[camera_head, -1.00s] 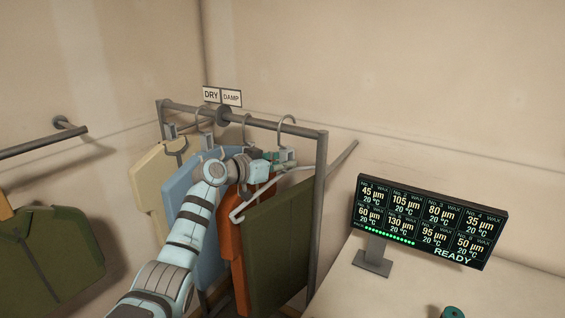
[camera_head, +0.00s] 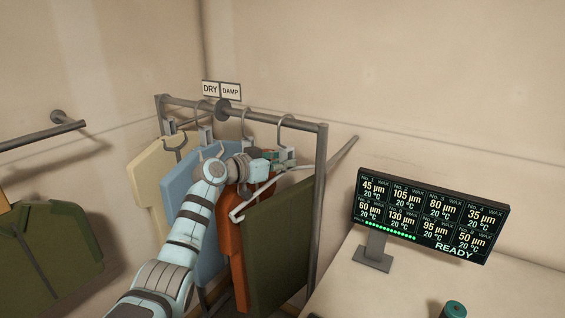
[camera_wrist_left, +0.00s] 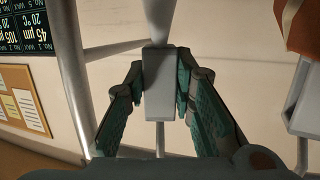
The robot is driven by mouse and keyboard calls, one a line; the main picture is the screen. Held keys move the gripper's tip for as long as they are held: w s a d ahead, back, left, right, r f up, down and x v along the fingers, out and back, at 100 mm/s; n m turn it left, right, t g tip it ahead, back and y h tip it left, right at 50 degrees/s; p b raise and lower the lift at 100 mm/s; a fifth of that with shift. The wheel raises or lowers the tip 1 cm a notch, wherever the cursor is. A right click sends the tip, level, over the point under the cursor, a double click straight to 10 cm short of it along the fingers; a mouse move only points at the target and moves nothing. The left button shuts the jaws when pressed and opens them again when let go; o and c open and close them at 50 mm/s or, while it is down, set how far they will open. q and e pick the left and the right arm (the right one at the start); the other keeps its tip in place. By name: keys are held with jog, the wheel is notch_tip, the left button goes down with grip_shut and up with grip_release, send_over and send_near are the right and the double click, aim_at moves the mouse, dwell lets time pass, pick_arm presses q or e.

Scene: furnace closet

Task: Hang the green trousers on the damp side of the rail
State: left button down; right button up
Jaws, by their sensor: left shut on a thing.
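The green trousers (camera_head: 277,250) hang from a pale hanger (camera_head: 243,210) at the right end of the rail (camera_head: 262,118). The hanger's hook (camera_head: 286,121) arches over the rail on the side under the DAMP sign (camera_head: 231,91). My left gripper (camera_head: 279,158) is shut on the hanger's grey block (camera_wrist_left: 158,85), just below the rail. In the left wrist view, the fingers of my left gripper (camera_wrist_left: 160,90) press on both sides of the block. Whether the hook bears on the rail is hard to tell. My right gripper is not in view.
An orange garment (camera_head: 232,240) hangs close left of the trousers; blue (camera_head: 180,190) and cream (camera_head: 148,170) ones hang further left. A display (camera_head: 430,217) stands on the right-hand counter.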

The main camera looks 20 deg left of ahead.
pick_arm(q)
jog(key=c, duration=1.3)
grip_release()
jog(key=shift+s, duration=0.1)
jog(key=v, duration=1.2)
